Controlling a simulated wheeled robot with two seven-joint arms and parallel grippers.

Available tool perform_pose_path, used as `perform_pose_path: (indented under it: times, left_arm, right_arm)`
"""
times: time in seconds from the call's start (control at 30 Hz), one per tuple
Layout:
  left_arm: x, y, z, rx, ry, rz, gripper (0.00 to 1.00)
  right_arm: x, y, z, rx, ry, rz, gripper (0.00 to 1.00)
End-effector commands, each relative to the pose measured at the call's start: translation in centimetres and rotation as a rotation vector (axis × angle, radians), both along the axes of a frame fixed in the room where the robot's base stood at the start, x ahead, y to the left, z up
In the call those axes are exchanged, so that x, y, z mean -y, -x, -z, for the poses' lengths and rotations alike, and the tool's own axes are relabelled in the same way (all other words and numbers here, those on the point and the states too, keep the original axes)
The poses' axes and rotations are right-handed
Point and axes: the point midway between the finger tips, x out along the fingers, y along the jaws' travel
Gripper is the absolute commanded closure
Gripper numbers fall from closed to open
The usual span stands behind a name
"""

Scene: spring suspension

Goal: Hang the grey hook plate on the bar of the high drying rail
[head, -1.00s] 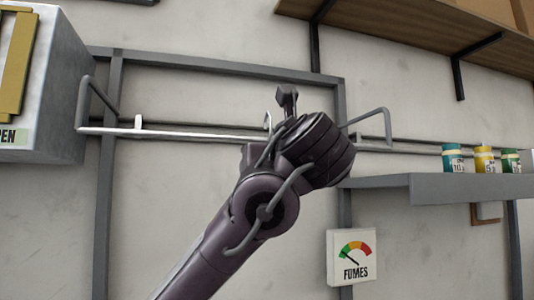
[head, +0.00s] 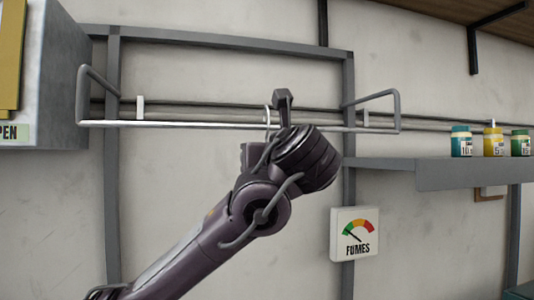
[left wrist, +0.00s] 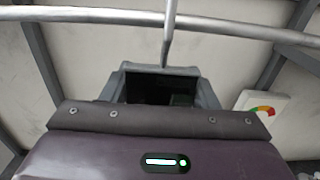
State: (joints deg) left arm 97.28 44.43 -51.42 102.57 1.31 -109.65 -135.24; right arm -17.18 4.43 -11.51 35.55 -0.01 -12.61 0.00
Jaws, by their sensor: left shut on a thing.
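The high drying rail's pale bar (head: 200,124) runs across the wall, joined at both ends to bent grey side arms. My left gripper (head: 283,99) is at the bar, right of its middle, with my wrist covering much of what it holds. A thin pale curved hook (head: 267,114) shows just left of the gripper at bar height; it appears to be part of the grey hook plate. In the left wrist view, a grey stem (left wrist: 168,42) rises from the shut jaws (left wrist: 160,86) and crosses the bar (left wrist: 90,14). I cannot tell whether hook and bar touch. The plate's body is hidden. My right gripper is out of view.
A grey box (head: 62,85) is at far left. At right, a grey shelf (head: 440,175) carries several jars; a FUMES gauge (head: 354,234) hangs below the rail.

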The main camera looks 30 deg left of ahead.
Motion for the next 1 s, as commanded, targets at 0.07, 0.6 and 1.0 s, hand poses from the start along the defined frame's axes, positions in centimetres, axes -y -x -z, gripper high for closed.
perform_pose_path:
  times: [0.07,0.6,1.0]
  left_arm:
    - [-0.6,-0.4,-0.1,-0.001,-0.001,-0.001,0.74]
    - [-1.4,-1.2,2.2,0.001,-0.001,0.000,0.74]
    - [-1.4,-1.2,2.3,0.001,0.000,0.000,0.43]
  right_arm:
    - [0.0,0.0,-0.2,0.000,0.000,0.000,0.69]
    - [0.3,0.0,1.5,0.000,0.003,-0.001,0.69]
    - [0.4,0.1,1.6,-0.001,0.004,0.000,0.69]
